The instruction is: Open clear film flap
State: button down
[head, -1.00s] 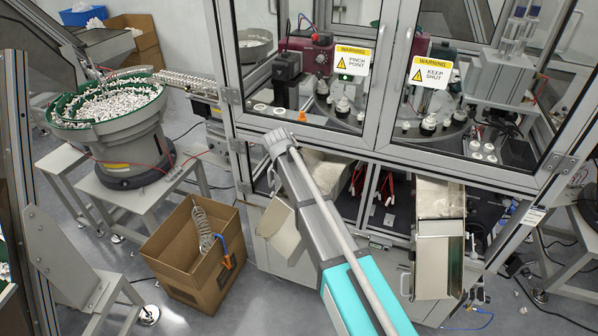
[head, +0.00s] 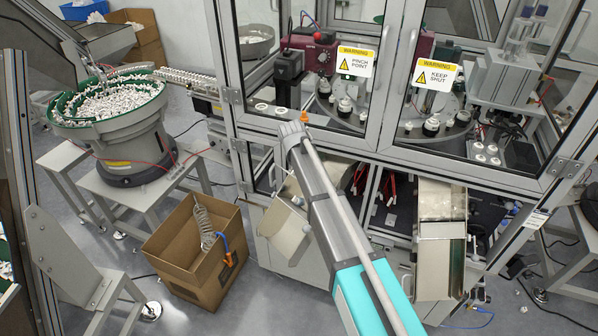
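A cloudy, see-through sheet that looks like clear film (head: 441,199) hangs over the top of the right metal chute, under the glass doors. Whitish film-like material also shows beside my arm at the left lower opening, mostly hidden behind the arm. My arm reaches up from the bottom of the head view. Its grey end, my gripper (head: 292,130), is in front of the cell's lower frame bar, above the left chute (head: 285,231). The fingers are too small and overlapped to tell whether they are open or shut. I see nothing held, and contact with the film cannot be told.
Glass doors (head: 312,65) with warning signs stand above the frame bar (head: 345,140). The right chute (head: 440,262) stands right of my arm. A cardboard box (head: 190,265) and a green-rimmed bowl feeder (head: 110,110) are at left. Floor between box and cell is clear.

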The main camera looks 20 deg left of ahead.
jog(key=c, duration=1)
grip_release()
jog(key=shift+s+a+r, duration=0.1)
jog(key=shift+a, duration=0.05)
jog(key=shift+c, duration=0.2)
jog(key=shift+r, duration=0.1)
